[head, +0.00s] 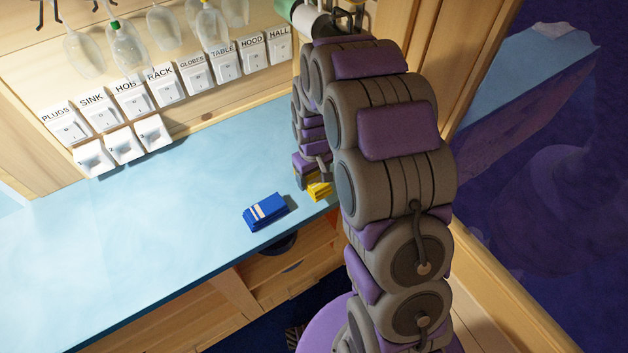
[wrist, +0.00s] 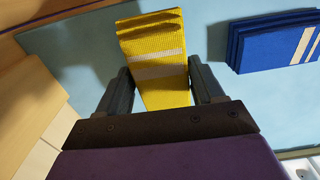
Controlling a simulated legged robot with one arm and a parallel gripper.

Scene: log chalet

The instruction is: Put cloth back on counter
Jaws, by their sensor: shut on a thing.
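A folded yellow cloth (wrist: 155,50) with pale stripes is between the two fingers of my gripper (wrist: 163,88) in the wrist view. My gripper is shut on it. In the head view a small part of the yellow cloth (head: 319,190) shows at the light blue counter (head: 150,230), by its right end, and my arm hides the rest. The wrist view shows the counter surface (wrist: 85,45) behind the cloth. I cannot tell whether the cloth touches the counter.
A folded blue cloth (head: 265,212) with white stripes lies on the counter to the left. Labelled switches (head: 135,97) line the wall, with glasses (head: 127,50) hanging above. A wooden post stands at the counter's right end. The counter's left half is clear.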

